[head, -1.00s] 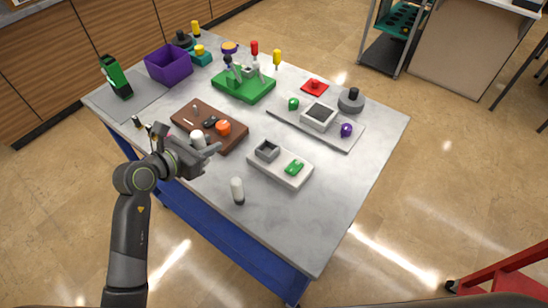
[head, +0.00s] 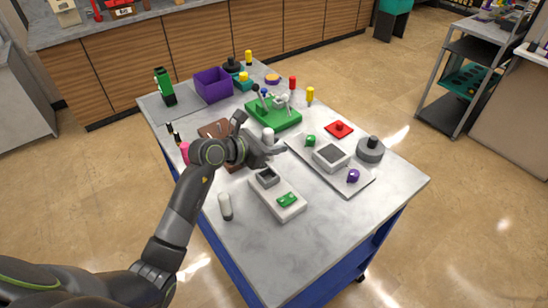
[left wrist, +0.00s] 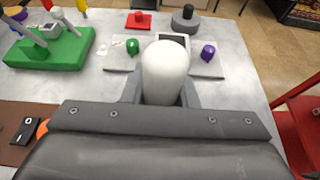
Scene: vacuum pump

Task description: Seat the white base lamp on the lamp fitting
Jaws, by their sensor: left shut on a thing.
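My left gripper (head: 270,150) is shut on a white, round-topped lamp (head: 268,136), held upright above the table between the brown board and the grey plate. The lamp (left wrist: 165,75) fills the middle of the left wrist view, and its lower end is hidden by the gripper. A similar white cylinder with a dark end (head: 225,206) stands near the front left table edge. A pale block (head: 278,195) with a grey square socket and a green piece lies below the gripper. I cannot tell which part is the lamp fitting. My right gripper is out of view.
The brown board (head: 214,130) is partly behind my arm. A green base with levers (head: 274,114) stands behind the gripper. The grey plate (head: 347,184) carries a square-topped box and knobs. The table's front right is clear.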

